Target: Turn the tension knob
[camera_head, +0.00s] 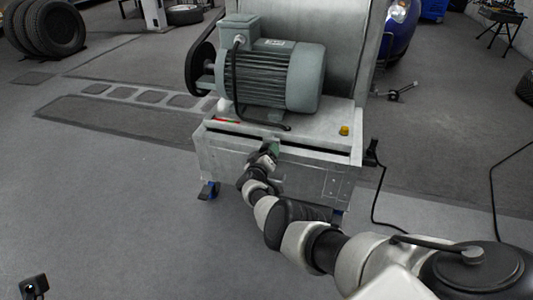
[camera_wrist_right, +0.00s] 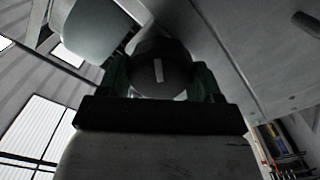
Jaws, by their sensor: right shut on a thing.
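The tension knob (camera_wrist_right: 160,72) is a dark round knob with a pale line on its face. In the right wrist view it sits between the two green fingers of my right gripper (camera_wrist_right: 160,85), and the line stands nearly upright. In the head view my right gripper (camera_head: 270,150) is at the front of the grey machine base (camera_head: 220,160), under the motor. It is shut on the knob and hides it there. A small dark part (camera_head: 34,286) at the lower left edge may belong to my left gripper; its jaws cannot be made out.
A grey-green motor (camera_head: 275,75) with a belt guard (camera_head: 202,70) stands on the base. A yellow button (camera_head: 344,130) is on the top right. A black cable (camera_head: 380,195) hangs at the right side. The floor to the left of the base is clear.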

